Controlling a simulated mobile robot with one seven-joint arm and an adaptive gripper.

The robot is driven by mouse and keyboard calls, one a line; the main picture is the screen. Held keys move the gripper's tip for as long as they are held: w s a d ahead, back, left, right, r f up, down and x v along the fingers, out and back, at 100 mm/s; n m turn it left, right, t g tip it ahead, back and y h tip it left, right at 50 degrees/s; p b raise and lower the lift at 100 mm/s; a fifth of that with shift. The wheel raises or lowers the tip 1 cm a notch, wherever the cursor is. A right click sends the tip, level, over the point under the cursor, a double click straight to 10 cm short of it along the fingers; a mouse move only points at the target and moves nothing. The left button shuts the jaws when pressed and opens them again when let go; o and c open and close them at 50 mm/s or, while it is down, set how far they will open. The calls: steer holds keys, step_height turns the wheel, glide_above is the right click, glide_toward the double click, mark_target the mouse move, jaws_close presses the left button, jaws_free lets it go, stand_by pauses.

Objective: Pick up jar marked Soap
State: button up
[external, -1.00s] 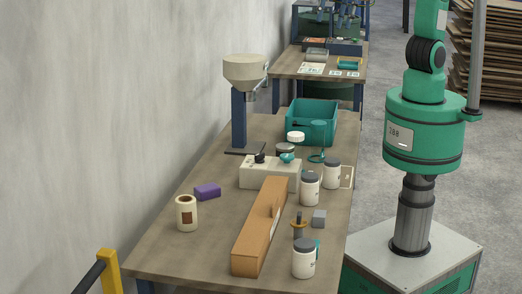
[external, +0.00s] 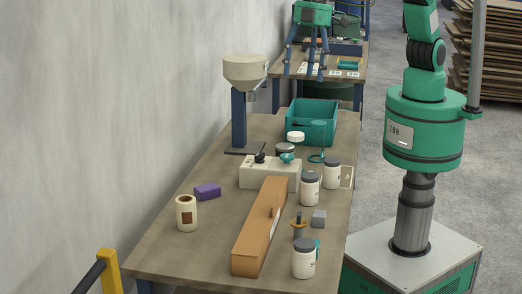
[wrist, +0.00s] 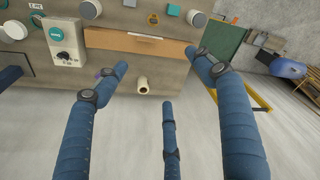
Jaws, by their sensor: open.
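Three white jars with grey lids stand upright on the near table: one at the front (external: 304,260), one further back (external: 309,191), and one behind it to the right (external: 332,176). Their label words are too small to read, so I cannot tell which is marked Soap. In the wrist view my gripper (wrist: 160,74) is open, and jar lids show past the fingers at the top (wrist: 197,18).
A long orange box (external: 258,230) lies left of the jars.

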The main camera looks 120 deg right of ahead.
steer(key=w+a+f+g, duration=0.1)
steer(key=w+a+f, duration=0.3)
steer(key=f, duration=0.3)
steer(key=w+a+f, duration=0.5)
steer(key=f, duration=0.1)
steer(key=n+g, duration=0.1)
glide_above(304, 243)
steer(key=shift+h, duration=0.3)
step_height(304, 243, down, 18)
steer(key=shift+s+r+p, duration=0.1)
steer(key=shift+r+p, duration=0.1)
steer(key=shift+p, duration=0.25)
steer(key=shift+f, duration=0.1)
steer(key=shift+f+b, duration=0.35)
steer(key=shift+f, duration=3.8)
steer(key=shift+f, duration=0.1)
steer(key=shift+f+b, duration=0.3)
steer(key=shift+f, duration=2.25)
steer(key=shift+c, duration=0.5)
